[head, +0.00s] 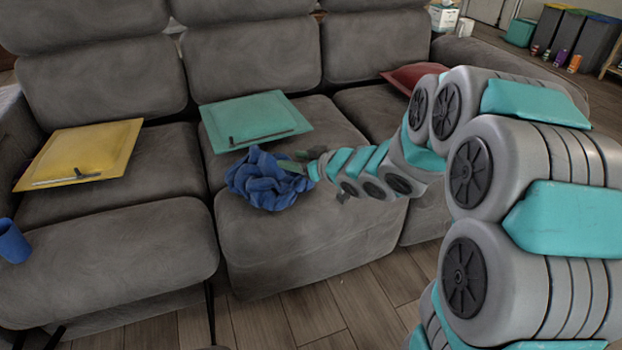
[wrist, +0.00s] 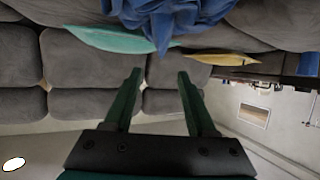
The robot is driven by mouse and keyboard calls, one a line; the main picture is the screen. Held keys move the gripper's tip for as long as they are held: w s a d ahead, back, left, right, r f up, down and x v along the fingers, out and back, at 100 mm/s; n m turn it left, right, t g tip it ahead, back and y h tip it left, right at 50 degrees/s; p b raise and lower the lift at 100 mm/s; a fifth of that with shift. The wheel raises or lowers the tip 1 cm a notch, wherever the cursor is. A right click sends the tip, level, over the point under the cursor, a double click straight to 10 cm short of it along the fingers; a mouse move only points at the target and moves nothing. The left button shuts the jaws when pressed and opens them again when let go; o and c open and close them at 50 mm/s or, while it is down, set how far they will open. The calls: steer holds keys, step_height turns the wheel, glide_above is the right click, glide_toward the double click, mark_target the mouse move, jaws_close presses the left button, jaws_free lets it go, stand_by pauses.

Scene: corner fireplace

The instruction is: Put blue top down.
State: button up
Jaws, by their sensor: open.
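The blue top (head: 265,182) is a crumpled heap on the front of the middle sofa seat (head: 290,235), below the teal cushion. It also shows in the wrist view (wrist: 170,18), at the upper edge and partly cut off. My gripper (head: 290,163) is beside the top's right side in the head view. In the wrist view my gripper (wrist: 158,76) has its two green fingers apart, with nothing between them. The cloth is beyond the fingertips there. I cannot tell whether a finger touches it.
A teal cushion (head: 255,112) with a dark thin object lies behind the top. A yellow cushion (head: 95,145) with another thin object lies on the left seat. A red cushion (head: 410,75) is on the right. A blue cup (head: 12,242) is at the left edge. Wooden floor (head: 310,315) is clear in front.

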steer(key=s+d+m+g+h, duration=0.45)
steer(key=s+d+h, duration=0.7)
steer(key=d, duration=0.65)
steer(key=s+a+m+g+y, duration=0.1)
steer(key=s+g, duration=0.3)
steer(key=s, duration=1.2)
steer(key=s+a+m+g+y, duration=0.2)
steer(key=s+a+g, duration=0.1)
steer(key=s, duration=1.2)
steer(key=shift+s+a+g, duration=0.35)
steer(key=shift+s+g, duration=0.05)
steer(key=shift+g, duration=0.05)
steer(key=shift+f, duration=0.1)
